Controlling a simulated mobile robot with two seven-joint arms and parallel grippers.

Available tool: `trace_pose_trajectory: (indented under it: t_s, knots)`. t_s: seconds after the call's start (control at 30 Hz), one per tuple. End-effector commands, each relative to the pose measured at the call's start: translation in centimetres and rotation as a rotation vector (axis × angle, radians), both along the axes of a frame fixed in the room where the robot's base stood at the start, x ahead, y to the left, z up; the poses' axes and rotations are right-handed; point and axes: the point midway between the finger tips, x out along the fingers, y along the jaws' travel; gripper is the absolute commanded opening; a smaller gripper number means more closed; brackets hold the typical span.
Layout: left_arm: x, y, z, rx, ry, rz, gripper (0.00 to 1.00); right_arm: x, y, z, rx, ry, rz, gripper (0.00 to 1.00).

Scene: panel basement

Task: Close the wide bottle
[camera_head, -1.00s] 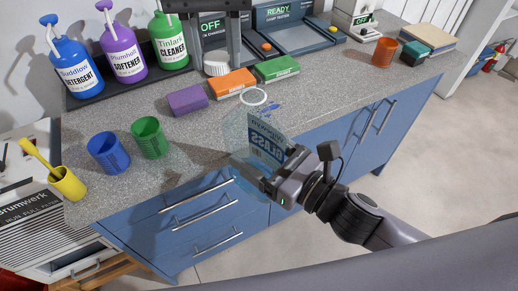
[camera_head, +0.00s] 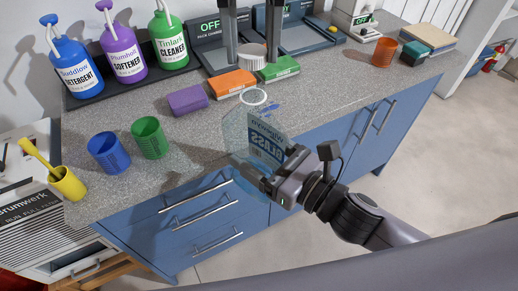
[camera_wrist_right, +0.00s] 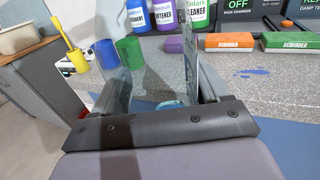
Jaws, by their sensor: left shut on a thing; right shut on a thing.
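The wide bottle (camera_head: 238,132) is clear, with a white neck ring (camera_head: 253,96) and a label reading backwards.
Purple (camera_head: 187,100), orange (camera_head: 232,83) and green (camera_head: 277,69) blocks lie behind the bottle. Blue (camera_head: 109,153) and green (camera_head: 150,138) cups stand left. Detergent, softener and cleaner bottles (camera_head: 121,53) stand on a back tray. Bare counter (camera_head: 330,85) lies right.

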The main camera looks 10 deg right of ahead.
Motion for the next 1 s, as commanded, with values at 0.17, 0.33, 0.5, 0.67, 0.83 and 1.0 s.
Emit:
trace_pose_trajectory:
  t_s: [0.17,0.33,0.5,0.67,0.83,1.0]
  knots:
    - [0.0,0.0,-1.4,-0.001,0.0,0.001,0.11,0.0,0.0,0.1,0.001,-0.002,0.0,0.2]
    - [0.0,0.0,-1.8,-0.001,0.001,0.001,0.11,0.0,0.0,0.1,0.001,-0.002,0.0,0.2]
    - [0.0,0.0,-1.8,-0.001,0.001,0.001,0.11,0.0,0.0,0.1,0.001,-0.002,0.0,0.2]
    - [-0.1,0.0,-1.8,-0.003,0.001,-0.001,0.11,0.0,0.0,0.1,0.001,-0.002,0.0,0.2]
    - [-0.1,0.0,-1.7,-0.002,-0.002,0.0,0.11,0.0,0.0,0.1,0.001,-0.002,0.0,0.2]
    - [-0.1,0.0,-1.7,-0.001,-0.002,0.001,0.11,0.0,0.0,0.1,0.001,-0.002,0.0,0.2]
